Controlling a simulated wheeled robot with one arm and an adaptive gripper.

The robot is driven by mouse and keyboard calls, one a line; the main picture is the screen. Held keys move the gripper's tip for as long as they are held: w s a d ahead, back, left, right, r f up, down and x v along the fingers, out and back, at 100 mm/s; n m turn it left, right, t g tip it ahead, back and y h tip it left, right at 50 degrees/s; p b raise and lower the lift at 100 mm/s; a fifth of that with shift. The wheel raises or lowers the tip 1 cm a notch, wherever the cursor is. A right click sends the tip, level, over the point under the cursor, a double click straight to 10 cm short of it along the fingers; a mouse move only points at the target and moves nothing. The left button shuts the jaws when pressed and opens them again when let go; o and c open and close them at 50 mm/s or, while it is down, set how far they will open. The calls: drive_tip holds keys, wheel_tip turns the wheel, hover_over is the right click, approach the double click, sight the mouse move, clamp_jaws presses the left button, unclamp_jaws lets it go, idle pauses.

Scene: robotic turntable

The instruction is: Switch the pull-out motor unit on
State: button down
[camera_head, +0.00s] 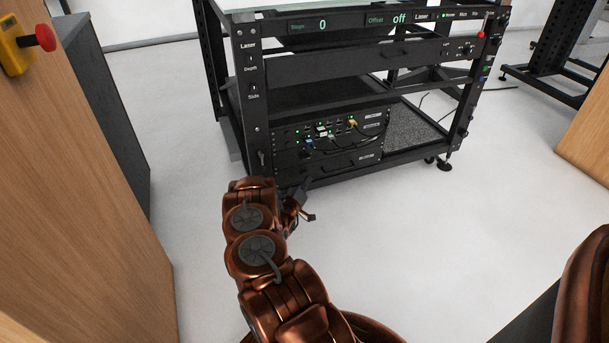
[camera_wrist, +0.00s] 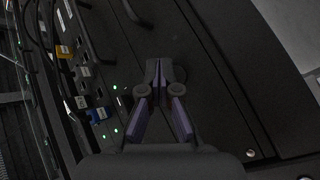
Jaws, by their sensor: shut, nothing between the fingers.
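The black rack unit (camera_head: 330,142) with green lights, cables and drawer-like fronts sits low in the turntable frame in the head view. I cannot tell for certain which part of it is the pull-out motor unit, and its switch is not clearly readable. My gripper (camera_wrist: 159,72) is shut and empty in the wrist view, its tips in front of a dark panel (camera_wrist: 205,60). Contact with the panel cannot be told. In the head view my gripper (camera_head: 304,190) is in front of the unit's lower left.
Yellow (camera_wrist: 64,50) and blue (camera_wrist: 97,115) cable plugs stick out at the left in the wrist view. The frame's left post (camera_head: 250,90) stands beside the unit. A wooden cabinet (camera_head: 80,190) is on the left. The floor (camera_head: 440,235) at right is clear.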

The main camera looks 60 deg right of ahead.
drive_tip(key=shift+w+d, duration=0.1)
drive_tip(key=shift+w, duration=0.05)
idle(0.5)
drive_tip(key=shift+w+d, duration=0.15)
drive_tip(key=shift+w, duration=0.05)
drive_tip(key=shift+w+d, duration=0.25)
drive_tip(key=shift+w, duration=0.1)
idle(0.9)
drive_tip(key=shift+s, duration=0.1)
drive_tip(key=shift+s+a+p, duration=0.55)
drive_tip(key=shift+s+p, duration=0.05)
drive_tip(key=s+a+p, duration=0.2)
drive_tip(key=s+a, duration=0.1)
drive_tip(key=s, duration=0.2)
idle(0.7)
drive_tip(key=shift+s, duration=0.15)
idle(0.3)
